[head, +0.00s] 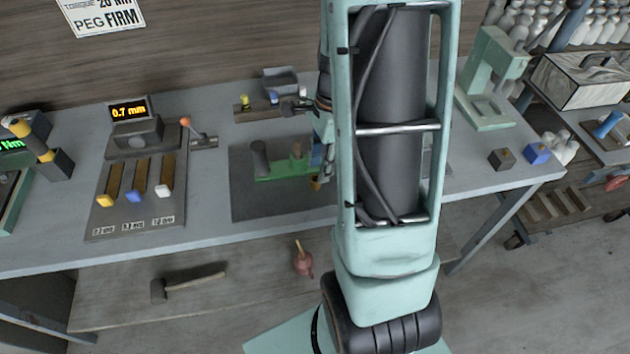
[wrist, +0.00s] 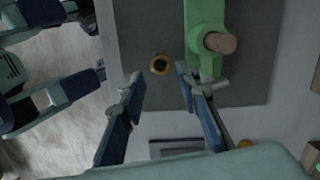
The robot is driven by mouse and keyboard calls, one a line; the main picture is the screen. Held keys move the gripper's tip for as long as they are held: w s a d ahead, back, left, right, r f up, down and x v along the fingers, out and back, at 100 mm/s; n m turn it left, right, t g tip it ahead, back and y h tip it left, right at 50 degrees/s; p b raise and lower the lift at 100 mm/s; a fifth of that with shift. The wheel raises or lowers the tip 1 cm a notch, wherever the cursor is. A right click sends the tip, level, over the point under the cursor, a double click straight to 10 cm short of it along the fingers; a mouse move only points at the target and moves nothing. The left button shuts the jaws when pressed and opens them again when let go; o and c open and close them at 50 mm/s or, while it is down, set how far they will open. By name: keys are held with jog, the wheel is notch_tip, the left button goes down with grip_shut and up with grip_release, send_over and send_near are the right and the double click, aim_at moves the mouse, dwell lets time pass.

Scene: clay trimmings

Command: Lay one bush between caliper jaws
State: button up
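A small brass ring with a dark centre, which looks like a bush (wrist: 160,64), lies on the dark grey mat (wrist: 140,30). In the head view it shows as a yellowish bit (head: 315,184) beside my arm. My gripper (wrist: 157,76) is open and empty, its blue fingers on either side of the ring's line and the ring just beyond the tips. In the head view my gripper (head: 319,160) is mostly hidden behind my arm. A grey unit with a "0.7 mm" display (head: 129,110) stands at the left; I cannot make out caliper jaws on it.
A green fixture (head: 275,171) with a brownish peg (wrist: 220,42) stands close to my gripper's right finger in the wrist view. A slotted panel (head: 135,205) with coloured handles lies left. A small rack (head: 258,112) stands behind the mat.

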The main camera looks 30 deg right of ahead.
aim_at(316, 177)
jog(key=f, duration=0.4)
jog(key=shift+w+a+f, duration=0.15)
jog(key=shift+a+f, duration=0.25)
jog(key=shift+c, duration=0.5)
grip_shut()
